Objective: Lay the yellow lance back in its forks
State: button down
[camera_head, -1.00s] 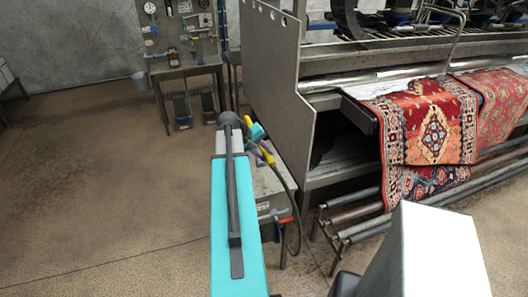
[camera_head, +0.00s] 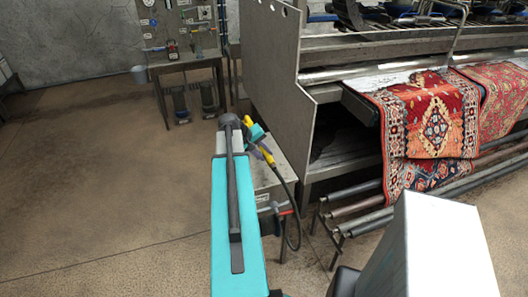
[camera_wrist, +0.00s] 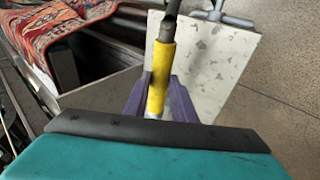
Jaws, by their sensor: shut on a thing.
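The yellow lance (camera_wrist: 160,70) is between the purple fingers of my gripper (camera_wrist: 159,90), which is shut on it, in the wrist view. Its dark upper end runs out of the top of that picture. In the head view the lance (camera_head: 248,121) shows as short yellow pieces beside the teal end of my arm, with a dark hose curving down from it. It is over or in front of a grey cabinet (camera_head: 276,172); the gap is hard to judge. I cannot clearly make out the forks; a grey forked or T-shaped fitting (camera_wrist: 222,15) lies at the top of the wrist view.
A large steel machine (camera_head: 275,75) with a hanging red patterned rug (camera_head: 437,118) stands to the right. Metal rollers (camera_head: 350,210) lie low beneath it. A workbench with a tool board (camera_head: 180,25) is at the back. The floor on the left (camera_head: 90,170) is open.

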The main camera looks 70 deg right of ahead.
jog(key=shift+f+b, duration=1.3)
jog(key=shift+f, duration=0.9)
jog(key=c, duration=1.4)
grip_release()
jog(key=shift+f, duration=0.1)
jog(key=shift+b+v, duration=1.55)
jog(key=shift+v, duration=5.4)
jog(key=shift+s, duration=0.1)
